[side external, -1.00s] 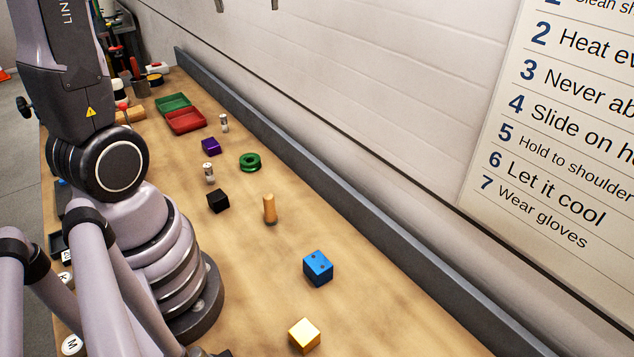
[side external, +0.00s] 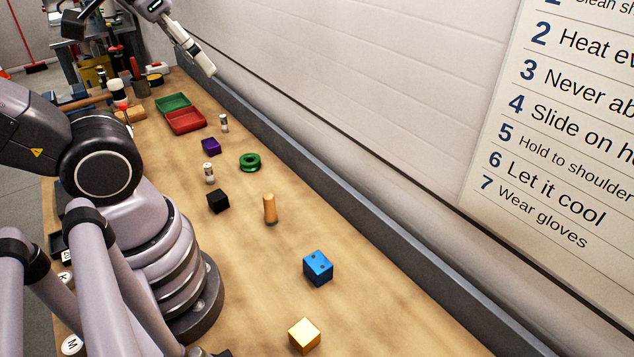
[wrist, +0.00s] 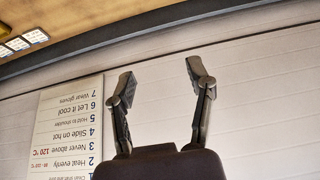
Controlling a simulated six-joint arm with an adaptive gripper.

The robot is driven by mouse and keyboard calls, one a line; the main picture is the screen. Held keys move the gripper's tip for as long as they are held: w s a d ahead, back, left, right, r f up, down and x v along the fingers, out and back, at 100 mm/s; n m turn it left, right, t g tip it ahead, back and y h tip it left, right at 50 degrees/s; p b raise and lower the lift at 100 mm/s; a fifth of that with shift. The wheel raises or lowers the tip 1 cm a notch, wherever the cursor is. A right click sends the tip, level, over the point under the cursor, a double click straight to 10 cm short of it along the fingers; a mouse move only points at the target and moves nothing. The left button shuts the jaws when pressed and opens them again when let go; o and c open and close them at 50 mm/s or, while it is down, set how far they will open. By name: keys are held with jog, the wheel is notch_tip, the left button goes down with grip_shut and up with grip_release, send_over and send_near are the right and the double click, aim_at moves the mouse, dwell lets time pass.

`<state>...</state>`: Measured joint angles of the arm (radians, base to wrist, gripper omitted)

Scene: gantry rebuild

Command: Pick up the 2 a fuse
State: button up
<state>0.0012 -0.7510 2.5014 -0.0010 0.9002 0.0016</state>
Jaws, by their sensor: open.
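Two small fuse-like cylinders with metal caps stand on the wooden bench in the side view. One fuse (side external: 224,123) is by the red tray, and the other fuse (side external: 209,173) is nearer, beside the black cube. Their ratings are too small to read, so I cannot tell which is the 2 A fuse. My gripper (wrist: 161,77) is open and empty in the wrist view, with the wall behind its fingers. In the side view my gripper (side external: 204,62) is high at the back, near the wall and well above the bench. No fuse shows in the wrist view.
A purple cube (side external: 211,146), green ring (side external: 250,162), black cube (side external: 218,201), wooden peg (side external: 270,210), blue block (side external: 318,268) and gold block (side external: 304,336) are spread on the bench. Green (side external: 173,102) and red (side external: 186,121) trays stand behind. A grey rail (side external: 390,232) runs along the wall.

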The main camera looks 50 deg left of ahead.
aim_at(224, 118)
jog(key=w+a+f+m+g+y, duration=0.3)
jog(key=w+a+f+y, duration=0.1)
jog(key=a, duration=0.6)
jog(key=w+a+f+m+g+y, duration=0.3)
jog(key=w+a+y, duration=0.1)
jog(key=a, duration=0.6)
jog(key=w+a+f+m+g+y, duration=0.3)
jog(key=w+a+f+y, duration=0.15)
jog(key=a, duration=0.55)
jog(key=w+a+f+m+t, duration=0.1)
jog(key=a+f+m+t, duration=0.1)
jog(key=f, duration=0.5)
jog(key=w+a+f+m+t, duration=0.2)
jog(key=a+f+m, duration=0.1)
jog(key=f+m, duration=0.2)
jog(key=w+a+f+m+t+y, duration=0.1)
jog(key=a+f+m, duration=0.2)
jog(key=f, duration=0.7)
jog(key=shift+w+a+m+t, duration=0.2)
jog(key=shift+w+m+t, duration=0.15)
jog(key=shift+m+t, duration=0.05)
jog(key=x, duration=0.8)
jog(key=shift+f, duration=0.15)
jog(key=shift+x, duration=2.8)
jog(key=shift+r, duration=0.25)
grip_shut()
